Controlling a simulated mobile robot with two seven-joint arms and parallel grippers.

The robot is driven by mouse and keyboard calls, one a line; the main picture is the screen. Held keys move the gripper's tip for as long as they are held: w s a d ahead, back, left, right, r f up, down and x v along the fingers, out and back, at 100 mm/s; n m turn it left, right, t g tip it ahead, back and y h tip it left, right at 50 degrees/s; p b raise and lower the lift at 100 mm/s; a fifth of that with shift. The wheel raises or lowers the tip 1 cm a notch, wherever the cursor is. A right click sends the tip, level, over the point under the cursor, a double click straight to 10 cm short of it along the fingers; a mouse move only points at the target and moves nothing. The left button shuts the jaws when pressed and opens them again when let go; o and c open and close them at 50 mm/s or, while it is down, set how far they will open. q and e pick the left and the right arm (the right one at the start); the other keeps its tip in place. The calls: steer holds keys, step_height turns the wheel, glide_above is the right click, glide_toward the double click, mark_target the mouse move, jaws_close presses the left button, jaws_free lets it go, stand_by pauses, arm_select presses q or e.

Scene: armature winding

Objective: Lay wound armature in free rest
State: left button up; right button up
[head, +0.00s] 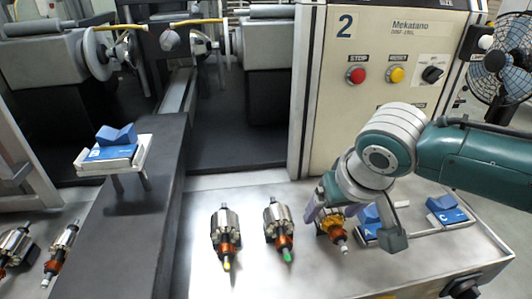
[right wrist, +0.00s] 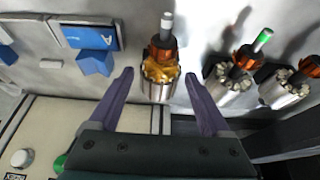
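Blue rest C (head: 446,211) is farther right and looks empty. Another blue rest (head: 113,150) stands empty on a post at left. My left gripper is out of view.
A green-tipped armature (head: 278,226) and a yellow-tipped one (head: 226,232) lie left of my right gripper. Two more (head: 61,252) (head: 14,246) lie at far left. The machine panel (head: 385,75) stands behind, with a fan (head: 503,62) at right.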

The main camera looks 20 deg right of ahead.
steer(key=shift+o, duration=0.9)
steer(key=p+v, duration=0.1)
steer(key=v, duration=0.9)
steer(key=shift+p, duration=0.35)
